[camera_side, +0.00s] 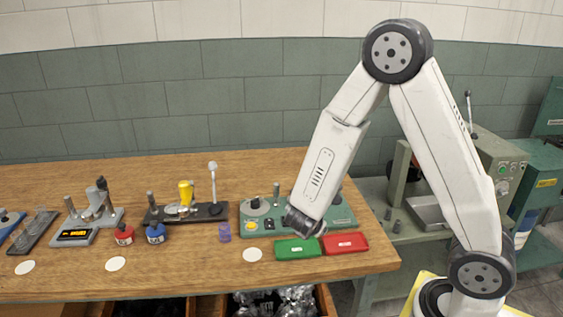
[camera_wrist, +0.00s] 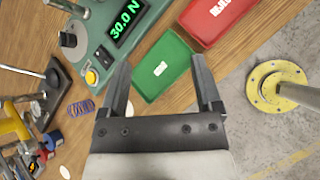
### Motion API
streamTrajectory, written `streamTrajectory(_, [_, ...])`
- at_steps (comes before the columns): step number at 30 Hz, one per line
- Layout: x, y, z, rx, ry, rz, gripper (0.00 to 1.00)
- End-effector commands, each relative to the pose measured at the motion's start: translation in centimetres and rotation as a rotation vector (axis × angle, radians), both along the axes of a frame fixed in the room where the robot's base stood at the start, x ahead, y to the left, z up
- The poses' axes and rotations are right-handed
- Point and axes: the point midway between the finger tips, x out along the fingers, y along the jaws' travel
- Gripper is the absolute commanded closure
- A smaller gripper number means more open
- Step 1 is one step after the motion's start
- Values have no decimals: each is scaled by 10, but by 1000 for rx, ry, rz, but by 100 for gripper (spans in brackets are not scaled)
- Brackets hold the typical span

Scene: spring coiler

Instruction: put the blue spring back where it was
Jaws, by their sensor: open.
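A blue-violet spring (camera_side: 224,232) stands on the wooden table, left of the green machine with a dial. It also shows in the wrist view (camera_wrist: 81,108), left of my gripper. My gripper (camera_wrist: 160,66) is open with nothing between its fingers. In the side view my gripper (camera_side: 303,226) is at the front of the green machine, near the green tray, and to the right of the spring; its fingers are hard to make out there. White round spots (camera_side: 252,254) lie along the table's front. Which place the spring came from cannot be told.
A green tray (camera_side: 297,249) and a red tray (camera_side: 345,243) lie at the front right. The green machine (camera_wrist: 100,50) reads 30.0 N. Red (camera_side: 123,235) and blue (camera_side: 156,233) pots and a black-based press (camera_side: 205,212) stand left of the spring.

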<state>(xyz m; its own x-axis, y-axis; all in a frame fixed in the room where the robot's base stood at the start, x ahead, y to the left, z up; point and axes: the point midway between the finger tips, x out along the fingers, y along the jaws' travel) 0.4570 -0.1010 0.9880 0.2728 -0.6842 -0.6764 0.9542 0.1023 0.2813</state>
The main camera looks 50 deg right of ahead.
Motion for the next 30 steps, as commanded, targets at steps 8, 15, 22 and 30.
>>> streamTrajectory(8, [-41,13,6,230,-78,-354,17])
streamTrajectory(15, [-63,36,11,444,-174,-647,17])
streamTrajectory(22, [-72,63,19,655,-290,-918,17])
streamTrajectory(30, [-70,89,35,889,-440,-1208,17])
